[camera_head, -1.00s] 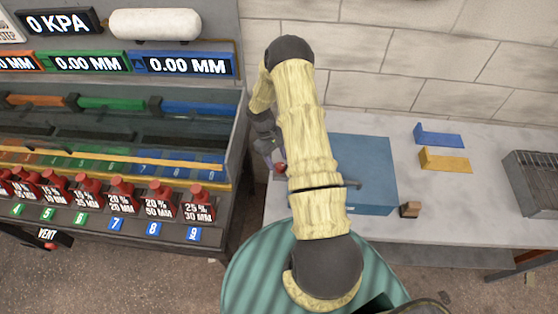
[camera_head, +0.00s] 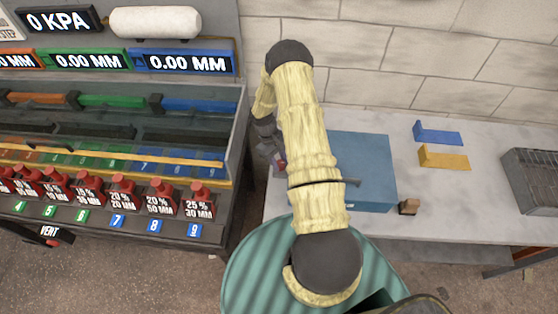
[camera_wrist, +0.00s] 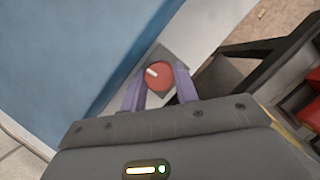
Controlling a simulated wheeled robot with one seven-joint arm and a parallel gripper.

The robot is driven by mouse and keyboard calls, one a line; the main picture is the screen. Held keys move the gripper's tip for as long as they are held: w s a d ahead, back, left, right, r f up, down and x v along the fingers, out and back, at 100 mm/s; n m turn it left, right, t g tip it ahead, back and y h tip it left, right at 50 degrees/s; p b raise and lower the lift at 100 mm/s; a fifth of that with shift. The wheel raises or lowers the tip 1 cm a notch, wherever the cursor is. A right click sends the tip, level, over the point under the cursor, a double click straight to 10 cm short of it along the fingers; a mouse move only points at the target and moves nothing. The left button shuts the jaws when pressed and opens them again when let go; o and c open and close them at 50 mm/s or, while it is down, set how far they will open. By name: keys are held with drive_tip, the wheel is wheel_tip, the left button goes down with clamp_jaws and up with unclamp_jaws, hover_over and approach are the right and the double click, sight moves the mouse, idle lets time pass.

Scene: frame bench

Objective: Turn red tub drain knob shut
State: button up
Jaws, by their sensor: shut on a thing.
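The red drain knob (camera_wrist: 158,77) is round with a white pointer mark toward the upper left in the wrist view. It sits on a grey mount beside the blue tub (camera_wrist: 62,50). My gripper (camera_wrist: 159,74) has its two purple fingers on either side of the knob and is shut on it. In the head view the blue tub (camera_head: 372,175) stands on the bench, and my gripper (camera_head: 279,160) is at its left side, partly behind my arm. The knob is mostly hidden there.
A grey bench (camera_head: 470,210) holds a blue bracket (camera_head: 438,134), a yellow bracket (camera_head: 444,158), a small wooden block (camera_head: 409,207) and a grey slatted box (camera_head: 535,180).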

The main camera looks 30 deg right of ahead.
drive_tip(key=n+h+b, duration=0.1)
drive_tip(key=n+b, duration=0.1)
drive_tip(key=n, duration=0.1)
drive_tip(key=shift+a+f+t+b, duration=0.1)
drive_tip(key=shift+a+t+b, duration=0.05)
drive_tip(key=shift+t+b, duration=0.2)
drive_tip(key=n+b, duration=0.1)
drive_tip(key=n, duration=0.2)
drive_tip(key=n+t+h+b, duration=0.1)
drive_tip(key=n+b, duration=0.1)
drive_tip(key=shift+s+n+t+h, duration=0.1)
drive_tip(key=shift+n+t+h, duration=0.2)
drive_tip(key=shift+n, duration=0.1)
drive_tip(key=n+t+b, duration=0.1)
drive_tip(key=n+b, duration=0.2)
drive_tip(key=n+t+b, duration=0.1)
drive_tip(key=n+b, duration=0.2)
drive_tip(key=shift+s+a+f, duration=0.1)
drive_tip(key=shift+s, duration=0.05)
drive_tip(key=shift+n+t+h+b, duration=0.3)
drive_tip(key=shift+n+t+b, duration=0.15)
drive_tip(key=shift+n+b, duration=0.6)
drive_tip(key=shift+r, duration=0.25)
drive_tip(key=o, duration=1)
drive_tip(key=shift+s, duration=0.1)
drive_tip(key=p+v, duration=0.3)
drive_tip(key=v, duration=1.4)
drive_tip(key=shift+r, duration=0.2)
